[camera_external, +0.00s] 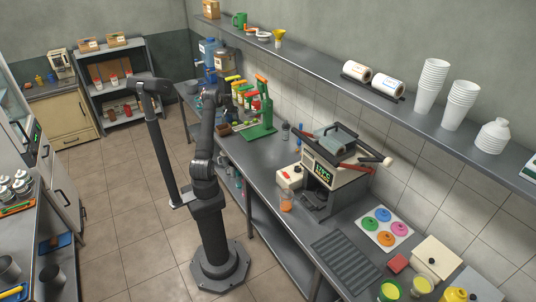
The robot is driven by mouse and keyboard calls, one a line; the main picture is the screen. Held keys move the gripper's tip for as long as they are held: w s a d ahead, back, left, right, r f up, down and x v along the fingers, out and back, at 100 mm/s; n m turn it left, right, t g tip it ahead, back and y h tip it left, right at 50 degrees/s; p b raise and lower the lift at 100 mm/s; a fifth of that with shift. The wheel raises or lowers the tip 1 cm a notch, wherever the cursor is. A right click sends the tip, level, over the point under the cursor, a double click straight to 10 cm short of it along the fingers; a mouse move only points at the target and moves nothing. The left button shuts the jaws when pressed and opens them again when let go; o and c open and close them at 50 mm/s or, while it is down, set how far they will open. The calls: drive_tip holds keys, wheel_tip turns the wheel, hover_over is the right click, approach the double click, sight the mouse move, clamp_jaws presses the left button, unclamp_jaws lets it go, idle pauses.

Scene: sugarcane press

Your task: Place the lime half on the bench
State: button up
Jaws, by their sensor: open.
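My gripper (229,118) hangs low over the far part of the steel bench (254,155), left of the green lever press (262,118). Its jaws are open, but they are small and partly hidden by my arm. Small green pieces (236,124) lie just beside the gripper, near the press. I cannot tell which of them is the lime half, or whether one touches the jaws. A dark brown block (223,130) sits at the bench's front edge below the gripper.
A wall shelf (400,105) runs above. Bench surface between the green press and the sugarcane press is mostly clear.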

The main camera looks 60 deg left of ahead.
sight(234, 123)
drive_tip(key=v, duration=0.4)
drive_tip(key=shift+s+d+r, duration=0.1)
drive_tip(key=shift+s+r, duration=0.05)
drive_tip(key=shift+r, duration=0.2)
drive_tip(key=x, duration=1.2)
drive_tip(key=shift+r, duration=1.3)
drive_tip(key=shift+f, duration=0.1)
